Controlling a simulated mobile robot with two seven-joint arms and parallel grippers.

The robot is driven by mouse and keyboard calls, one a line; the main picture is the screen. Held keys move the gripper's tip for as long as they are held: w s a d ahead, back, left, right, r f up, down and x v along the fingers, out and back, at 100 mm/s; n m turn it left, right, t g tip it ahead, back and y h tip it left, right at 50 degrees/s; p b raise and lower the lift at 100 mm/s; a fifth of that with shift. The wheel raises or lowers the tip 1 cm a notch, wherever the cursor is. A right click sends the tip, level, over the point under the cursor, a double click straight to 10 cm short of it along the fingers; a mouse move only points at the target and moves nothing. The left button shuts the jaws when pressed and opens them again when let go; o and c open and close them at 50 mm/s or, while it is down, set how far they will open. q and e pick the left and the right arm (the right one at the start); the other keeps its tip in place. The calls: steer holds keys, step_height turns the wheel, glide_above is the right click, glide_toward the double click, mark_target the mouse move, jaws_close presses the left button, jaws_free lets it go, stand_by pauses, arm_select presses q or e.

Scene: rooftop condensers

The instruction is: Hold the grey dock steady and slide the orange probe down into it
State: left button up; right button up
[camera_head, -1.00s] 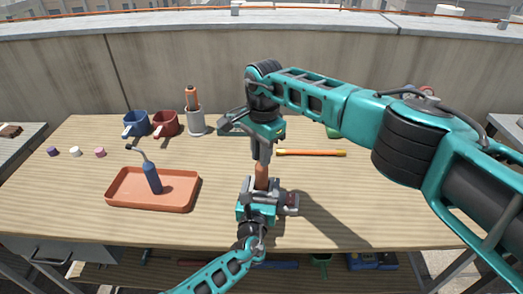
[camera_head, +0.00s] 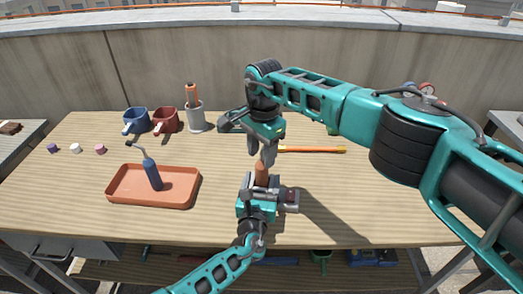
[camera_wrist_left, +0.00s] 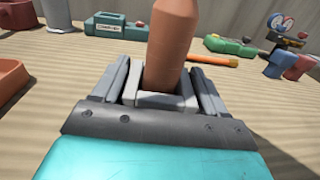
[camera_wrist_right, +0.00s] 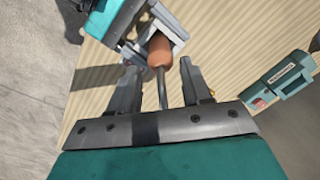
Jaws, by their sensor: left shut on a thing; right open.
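The orange probe (camera_head: 261,173) stands upright in the grey dock (camera_wrist_left: 165,101), its lower end hidden inside. It also shows in the left wrist view (camera_wrist_left: 172,42). My left gripper (camera_head: 260,196) is shut on the dock, low over the front middle of the table. My right gripper (camera_head: 262,154) is just above the probe, with its fingers apart. In the right wrist view the probe's orange body (camera_wrist_right: 160,50) lies beyond the open fingertips, and a thin grey rod (camera_wrist_right: 162,90) runs between the fingers. How deep the probe sits is hidden.
Blue (camera_head: 137,122) and red (camera_head: 165,122) mugs and a grey holder (camera_head: 195,122) with an orange-handled thing stand behind. An orange-yellow rod (camera_head: 312,149) lies behind right. The table's right front is clear.

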step_height(320, 180, up, 12)
steer(key=shift+d, duration=0.15)
stand_by(0.4)
arm_select(q)
steer(key=o, duration=0.9)
steer(key=shift+s+f, duration=0.15)
steer(key=shift+s, duration=0.4)
steer(key=shift+s+a, duration=0.2)
steer(key=shift+s, duration=1.1)
steer(key=shift+s+a, duration=0.2)
steer(key=shift+s, duration=1.15)
steer(key=shift+s+a, duration=0.2)
steer(key=shift+s, duration=1.1)
arm_select(e)
steer(key=shift+f, duration=0.1)
